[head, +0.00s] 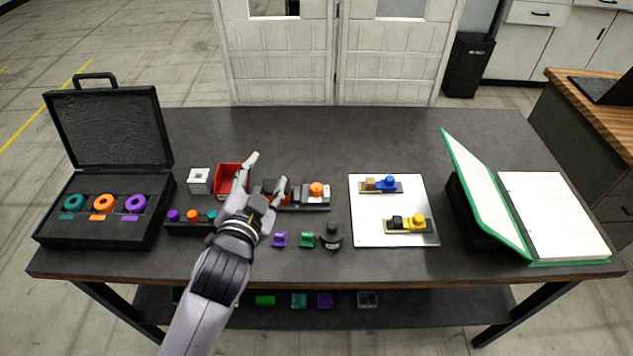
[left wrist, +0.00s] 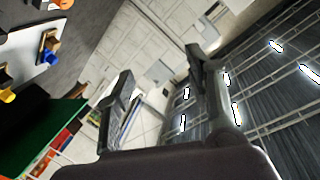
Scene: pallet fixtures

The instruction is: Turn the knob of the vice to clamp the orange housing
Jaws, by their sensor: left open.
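The vice (head: 303,207) is a low dark fixture on the table, just right of my left gripper. The orange housing (head: 317,188) sits at its right part. An orange piece at the upper left of the left wrist view (left wrist: 62,3) may be the same housing, cut by the frame edge. My left gripper (head: 266,172) is open and empty, its fingers spread, one over the red bin and one in front of the vice's left end. The knob cannot be made out clearly; the gripper covers that end. My right gripper is in neither view.
A red bin (head: 228,180) and a white block (head: 199,180) lie left of the gripper. An open black case (head: 108,130) stands at far left. A white plate (head: 391,236) with blue and yellow parts and an open green binder (head: 484,185) lie right. The table's back is clear.

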